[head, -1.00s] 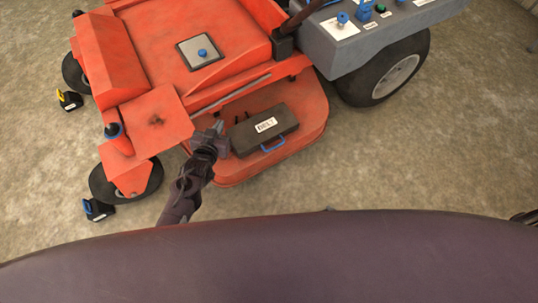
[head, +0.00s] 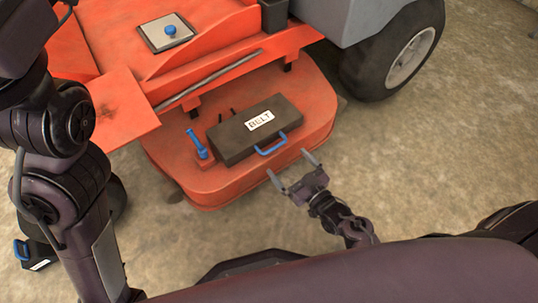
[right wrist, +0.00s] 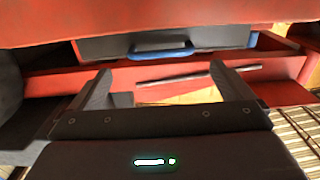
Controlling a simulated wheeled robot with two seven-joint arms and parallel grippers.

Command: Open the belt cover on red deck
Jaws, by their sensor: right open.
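The belt cover (head: 237,139) is a dark box with a white BELT label and a blue handle (head: 271,144) on its front side. It lies shut on the red deck (head: 305,90). My right gripper (head: 289,164) is open and empty, just in front of the handle, apart from it. In the right wrist view the cover (right wrist: 195,38) and its blue handle (right wrist: 160,50) show ahead, beyond the two spread fingers (right wrist: 166,85). My left arm shows large at the left of the head view, but its gripper is out of view.
A blue upright lever (head: 196,143) stands on the deck at the cover's left end. A grey rod (head: 208,80) runs behind the cover. A black wheel (head: 400,60) stands at right. A blue-and-black block (head: 35,252) lies on the floor at left. Bare floor lies right of the deck.

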